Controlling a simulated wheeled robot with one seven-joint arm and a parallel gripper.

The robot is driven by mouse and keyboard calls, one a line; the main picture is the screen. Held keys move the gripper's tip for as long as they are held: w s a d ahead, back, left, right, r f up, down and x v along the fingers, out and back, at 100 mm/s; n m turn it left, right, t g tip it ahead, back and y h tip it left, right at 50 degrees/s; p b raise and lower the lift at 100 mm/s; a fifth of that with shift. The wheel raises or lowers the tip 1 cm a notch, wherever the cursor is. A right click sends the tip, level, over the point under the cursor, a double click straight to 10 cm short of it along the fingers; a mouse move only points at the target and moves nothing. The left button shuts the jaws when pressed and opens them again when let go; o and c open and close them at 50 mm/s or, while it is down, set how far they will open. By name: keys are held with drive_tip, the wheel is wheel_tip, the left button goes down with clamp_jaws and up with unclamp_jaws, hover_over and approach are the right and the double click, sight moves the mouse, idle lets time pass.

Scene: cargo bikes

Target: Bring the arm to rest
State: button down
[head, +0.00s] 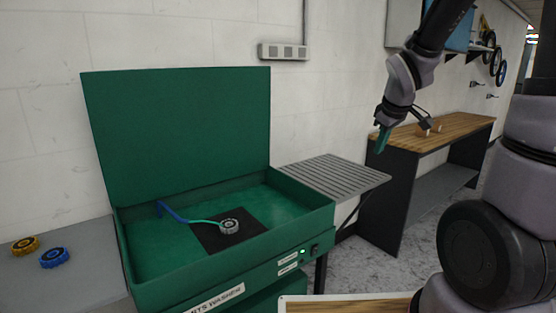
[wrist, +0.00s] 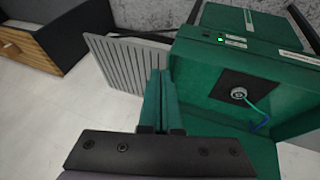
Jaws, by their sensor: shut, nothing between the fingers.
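My gripper (head: 383,140) hangs in the air at the upper right of the head view, above and in front of the wooden-topped bench. It points down and its green fingers are closed together with nothing between them. In the wrist view the shut fingers (wrist: 159,100) show in the middle, with the grey slatted shelf and the green washer beyond them. My arm reaches in from the top right of the head view. Nothing touches the fingers.
A green parts washer (head: 185,280) stands open, with a grey round part (head: 229,227) on its black mat. A grey slatted shelf (head: 335,177) adjoins it. A wooden-topped bench (head: 445,135) stands behind right. Gold (head: 25,246) and blue (head: 54,258) parts lie on the left grey surface.

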drive_tip(key=s+a+r+m+y, duration=0.1)
drive_tip(key=s+r+m, duration=0.4)
drive_tip(key=s+r, duration=0.2)
drive_tip(key=s+a+r+m+t+y, duration=0.1)
drive_tip(key=s+a+r+m, duration=0.1)
drive_tip(key=s+r+m, duration=0.4)
drive_tip(key=s+r, duration=0.1)
drive_tip(key=s, duration=0.4)
drive_tip(key=shift+a, duration=0.2)
drive_tip(key=shift+w+y, duration=0.1)
drive_tip(key=shift+y, duration=0.2)
